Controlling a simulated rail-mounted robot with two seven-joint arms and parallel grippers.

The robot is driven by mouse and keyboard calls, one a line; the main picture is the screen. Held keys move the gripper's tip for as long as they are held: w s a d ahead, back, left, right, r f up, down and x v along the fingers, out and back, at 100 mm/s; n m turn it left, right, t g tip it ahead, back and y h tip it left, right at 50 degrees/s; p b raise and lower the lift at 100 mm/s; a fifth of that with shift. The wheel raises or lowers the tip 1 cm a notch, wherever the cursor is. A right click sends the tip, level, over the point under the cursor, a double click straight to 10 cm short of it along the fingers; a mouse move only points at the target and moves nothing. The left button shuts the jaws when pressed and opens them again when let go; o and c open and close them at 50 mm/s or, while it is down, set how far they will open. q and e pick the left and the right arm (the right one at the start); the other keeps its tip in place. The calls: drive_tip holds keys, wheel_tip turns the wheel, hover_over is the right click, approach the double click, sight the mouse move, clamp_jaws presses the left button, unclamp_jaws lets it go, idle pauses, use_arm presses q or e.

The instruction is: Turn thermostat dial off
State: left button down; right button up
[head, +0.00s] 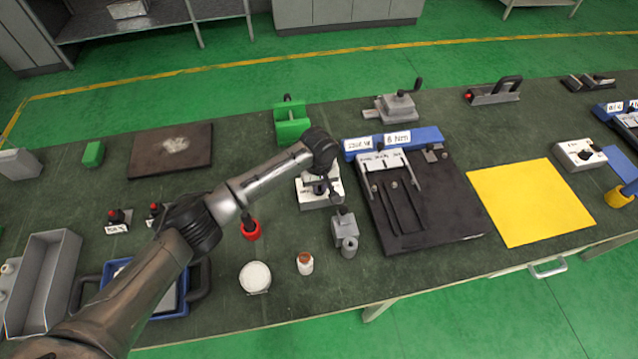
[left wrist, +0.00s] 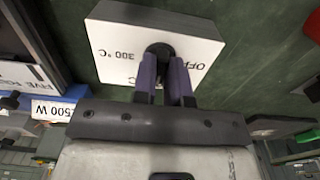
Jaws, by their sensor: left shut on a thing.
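The thermostat is a white box (head: 318,202) on the green bench, left of the black plate. In the left wrist view the box (left wrist: 118,40) shows the markings "OFF" and "300 °C", upside down. Its black dial (left wrist: 158,50) sits in the middle of the face, partly hidden by my fingers. My left gripper (left wrist: 164,68) has its two purple fingers on either side of the dial and is shut on it. In the head view the left gripper (head: 319,185) is above the box, partly covered by my wrist. My right gripper is not in view.
A black plate fixture (head: 445,205) with a blue labelled bar (head: 430,136) stands right of the box. A grey block (head: 344,232), a small jar (head: 305,264) and a white round container (head: 255,277) stand in front. A green block (head: 291,124) stands behind. A yellow sheet (head: 530,200) lies farther right.

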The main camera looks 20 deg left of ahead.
use_arm(q)
drive_tip(key=n+p, duration=0.2)
drive_tip(key=p, duration=0.1)
drive_tip(key=n+p, duration=0.2)
drive_tip(key=p, duration=0.2)
drive_tip(key=n+p, duration=0.2)
drive_tip(key=p, duration=0.1)
drive_tip(key=shift+d+r+p, duration=0.1)
drive_tip(key=shift+r+p, duration=0.15)
drive_tip(key=shift+p, duration=0.15)
drive_tip(key=shift+n+p, duration=0.4)
drive_tip(key=shift+n, duration=0.1)
drive_tip(key=shift+n+p, duration=0.65)
drive_tip(key=shift+n, duration=0.25)
drive_tip(key=n+p, duration=0.1)
drive_tip(key=n, duration=0.1)
drive_tip(key=shift+f+n, duration=0.1)
drive_tip(key=shift+n, duration=0.2)
drive_tip(key=n+p, duration=0.1)
drive_tip(key=n, duration=0.2)
drive_tip(key=shift+n, duration=1.7)
drive_tip(key=shift+p, duration=0.3)
drive_tip(key=c, duration=1.2)
unclamp_jaws()
drive_tip(key=shift+f, duration=0.15)
drive_tip(key=shift+o, duration=0.2)
